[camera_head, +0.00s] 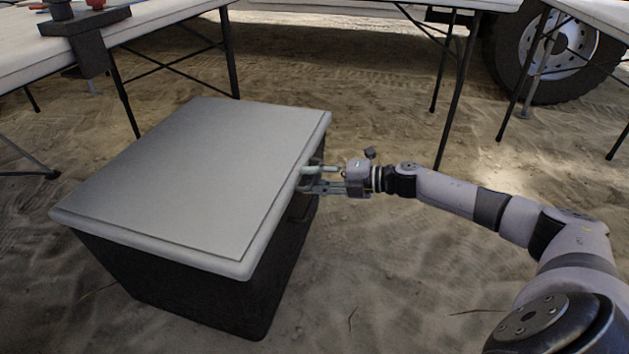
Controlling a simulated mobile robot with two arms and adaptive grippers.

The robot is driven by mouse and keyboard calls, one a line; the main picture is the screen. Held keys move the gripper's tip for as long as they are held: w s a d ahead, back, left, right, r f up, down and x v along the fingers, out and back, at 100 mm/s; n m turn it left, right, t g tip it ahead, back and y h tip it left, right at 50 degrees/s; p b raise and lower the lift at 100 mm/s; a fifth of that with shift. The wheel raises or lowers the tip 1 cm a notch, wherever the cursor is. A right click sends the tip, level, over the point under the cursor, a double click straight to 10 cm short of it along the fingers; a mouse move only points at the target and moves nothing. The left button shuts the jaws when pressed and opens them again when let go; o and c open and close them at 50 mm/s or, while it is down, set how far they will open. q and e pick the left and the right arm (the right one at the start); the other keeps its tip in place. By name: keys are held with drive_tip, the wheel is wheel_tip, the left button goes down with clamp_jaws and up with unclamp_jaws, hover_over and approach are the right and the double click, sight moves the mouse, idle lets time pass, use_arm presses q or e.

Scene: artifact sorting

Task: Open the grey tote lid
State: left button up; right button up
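The tote (190,283) is a dark box standing on sandy ground at the left of the head view. Its light grey lid (205,165) lies flat on top and looks closed. My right gripper (308,180) is at the lid's right edge, level with the rim. Its fingers reach to or just under the rim, and the fingertips are partly hidden there. I cannot tell whether they touch the lid or are closed on it. My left gripper is not in view.
A white folding table (150,22) with dark legs stands behind the tote at upper left, holding a dark stand with red items (85,20). Another table (590,10) and a vehicle wheel (555,50) are at upper right.

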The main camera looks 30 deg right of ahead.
drive_tip(key=shift+c, duration=0.5)
clamp_jaws()
idle(0.4)
